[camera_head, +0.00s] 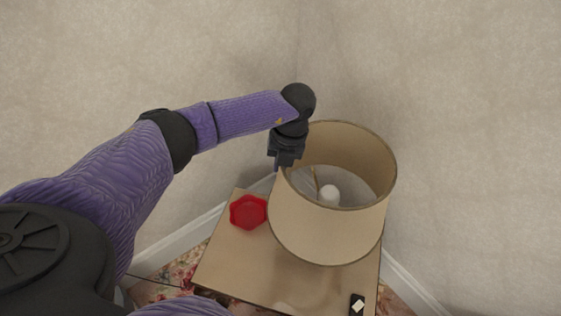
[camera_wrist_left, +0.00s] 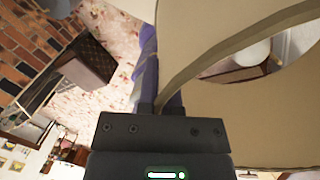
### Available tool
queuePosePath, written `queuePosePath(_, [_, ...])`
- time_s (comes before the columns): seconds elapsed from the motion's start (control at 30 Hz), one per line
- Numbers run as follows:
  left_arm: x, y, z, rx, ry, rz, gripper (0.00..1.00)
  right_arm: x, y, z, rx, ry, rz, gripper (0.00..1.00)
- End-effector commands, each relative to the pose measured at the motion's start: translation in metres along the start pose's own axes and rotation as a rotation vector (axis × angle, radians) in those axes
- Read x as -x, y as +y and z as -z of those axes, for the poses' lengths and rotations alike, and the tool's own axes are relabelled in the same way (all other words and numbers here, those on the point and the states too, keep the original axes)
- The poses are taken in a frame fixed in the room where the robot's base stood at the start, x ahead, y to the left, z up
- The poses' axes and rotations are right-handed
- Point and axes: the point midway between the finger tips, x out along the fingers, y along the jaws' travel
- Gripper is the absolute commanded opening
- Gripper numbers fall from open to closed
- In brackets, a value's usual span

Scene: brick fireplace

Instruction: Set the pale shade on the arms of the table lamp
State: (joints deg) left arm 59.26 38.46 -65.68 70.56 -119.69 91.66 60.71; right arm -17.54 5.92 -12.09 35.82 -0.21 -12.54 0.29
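The pale beige drum shade (camera_head: 325,238) is in the head view, open end up, above the table top. Through its opening I see the lamp's white bulb (camera_head: 329,194) and a thin brass-coloured arm (camera_head: 316,181). The rest of the lamp is hidden by the shade, so I cannot tell whether the shade rests on the arms. My left gripper (camera_head: 279,167) is at the shade's left rim. In the left wrist view its fingers (camera_wrist_left: 160,103) close on the rim of the shade (camera_wrist_left: 215,112), and the bulb (camera_wrist_left: 247,54) shows inside. My right gripper is not in view.
The lamp table (camera_head: 228,262) stands in a wall corner. A dark brown box (camera_wrist_left: 86,62) stands on the floor in the wrist view.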

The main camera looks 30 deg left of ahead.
Motion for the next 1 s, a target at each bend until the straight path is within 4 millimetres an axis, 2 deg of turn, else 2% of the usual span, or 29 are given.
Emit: queuePosePath(1.0, [0.0005,-0.0002,0.0,0.0,0.0,0.001,0.0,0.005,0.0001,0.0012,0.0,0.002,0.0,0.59])
